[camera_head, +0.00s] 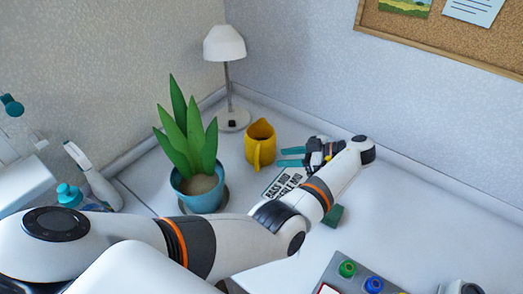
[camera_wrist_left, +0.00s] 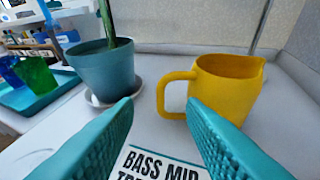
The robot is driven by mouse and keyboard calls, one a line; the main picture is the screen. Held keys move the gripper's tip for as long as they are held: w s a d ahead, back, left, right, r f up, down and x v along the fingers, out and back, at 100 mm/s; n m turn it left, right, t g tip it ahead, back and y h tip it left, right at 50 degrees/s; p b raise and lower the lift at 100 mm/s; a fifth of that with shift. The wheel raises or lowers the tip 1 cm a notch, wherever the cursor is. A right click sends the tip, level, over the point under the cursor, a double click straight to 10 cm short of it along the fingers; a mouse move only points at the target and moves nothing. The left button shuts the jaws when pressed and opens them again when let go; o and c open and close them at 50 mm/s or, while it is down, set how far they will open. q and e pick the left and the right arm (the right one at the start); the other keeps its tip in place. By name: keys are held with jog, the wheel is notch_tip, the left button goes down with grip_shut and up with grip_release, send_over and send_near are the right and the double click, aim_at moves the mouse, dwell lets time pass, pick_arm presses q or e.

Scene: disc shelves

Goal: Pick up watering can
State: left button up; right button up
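The yellow watering can (camera_head: 260,145) stands upright on the white table, between the lamp and my left gripper. In the left wrist view the watering can (camera_wrist_left: 225,82) is ahead and right of centre, its handle facing left. My left gripper (camera_head: 290,157) is at the can's right in the head view. Its teal fingers (camera_wrist_left: 163,130) are apart with nothing between them, and the can lies beyond the fingertips, the right finger overlapping its lower part in view. I cannot tell whether they touch. My right gripper is not in view.
A potted plant (camera_head: 202,188) stands left of the can on a saucer. A white lamp (camera_head: 225,45) is behind. A printed label (camera_head: 284,182) lies below the gripper. A panel with coloured knobs (camera_head: 352,275) is at the front. Free table lies to the right.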

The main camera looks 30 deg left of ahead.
pick_arm(q)
jog(key=x, duration=0.4)
jog(key=f+b+x, duration=0.1)
jog(key=x, duration=0.1)
jog(key=shift+w+a, duration=0.15)
jog(key=shift+w, duration=0.2)
jog(key=shift+a+f, duration=0.3)
jog(key=shift+a, duration=0.2)
jog(key=x, duration=0.5)
jog(key=shift+s+d, duration=0.15)
jog(key=shift+s, duration=0.25)
jog(key=shift+c, duration=0.3)
grip_shut()
